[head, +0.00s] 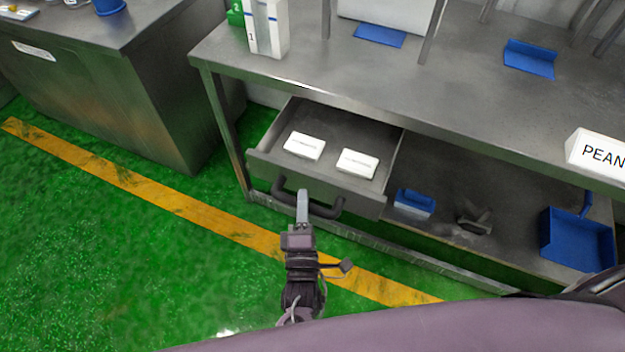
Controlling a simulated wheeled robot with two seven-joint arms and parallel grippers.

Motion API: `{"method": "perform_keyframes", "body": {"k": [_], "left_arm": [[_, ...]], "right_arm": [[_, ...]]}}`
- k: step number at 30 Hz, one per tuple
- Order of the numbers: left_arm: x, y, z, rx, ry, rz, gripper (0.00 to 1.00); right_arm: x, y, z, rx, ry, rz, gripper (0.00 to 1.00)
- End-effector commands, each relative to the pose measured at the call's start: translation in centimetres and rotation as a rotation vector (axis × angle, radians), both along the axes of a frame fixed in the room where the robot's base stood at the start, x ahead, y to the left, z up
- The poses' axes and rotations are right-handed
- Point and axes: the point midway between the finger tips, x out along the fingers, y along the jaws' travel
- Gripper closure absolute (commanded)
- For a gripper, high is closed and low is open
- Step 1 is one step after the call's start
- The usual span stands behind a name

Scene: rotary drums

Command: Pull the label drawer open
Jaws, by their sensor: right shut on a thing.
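The label drawer (262,165) is under the steel bench and stands open, pulled out toward me. Two white label stacks (304,146) lie inside it, side by side. A dark bar handle (325,211) runs across the drawer front. My right gripper (303,197) reaches up from the bottom of the head view and is shut on the handle near its middle. The gripper hides part of the handle. My left gripper is not in view.
The steel bench (340,95) carries a white box (265,25), blue pieces and a sign reading "PEAN" (598,153). A lower shelf right of the drawer holds blue scoops (577,240). A steel cabinet (110,100) stands left. Green floor with a yellow line is clear.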

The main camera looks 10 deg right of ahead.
Motion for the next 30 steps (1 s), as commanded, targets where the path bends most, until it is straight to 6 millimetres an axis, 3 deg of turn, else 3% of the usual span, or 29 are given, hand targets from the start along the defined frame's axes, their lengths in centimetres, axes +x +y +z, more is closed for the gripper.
{"method": "perform_keyframes", "body": {"k": [6, 18, 19, 23, 30], "left_arm": [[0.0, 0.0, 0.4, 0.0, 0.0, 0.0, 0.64], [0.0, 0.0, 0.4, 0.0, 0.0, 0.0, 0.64], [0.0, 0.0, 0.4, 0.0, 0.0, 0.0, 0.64], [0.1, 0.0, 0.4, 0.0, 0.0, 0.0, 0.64], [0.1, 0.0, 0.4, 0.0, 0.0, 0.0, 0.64]], "right_arm": [[-1.3, 0.8, 0.0, 0.0, 0.001, -0.001, 1.0], [-1.5, 1.0, -0.1, 0.0, 0.001, -0.001, 1.0], [-1.5, 1.0, -0.1, 0.0, 0.001, -0.001, 0.79], [-1.5, 1.0, -0.1, 0.0, 0.001, -0.001, 0.62], [-1.5, 1.0, 0.0, 0.0, 0.0, -0.001, 0.59]]}}
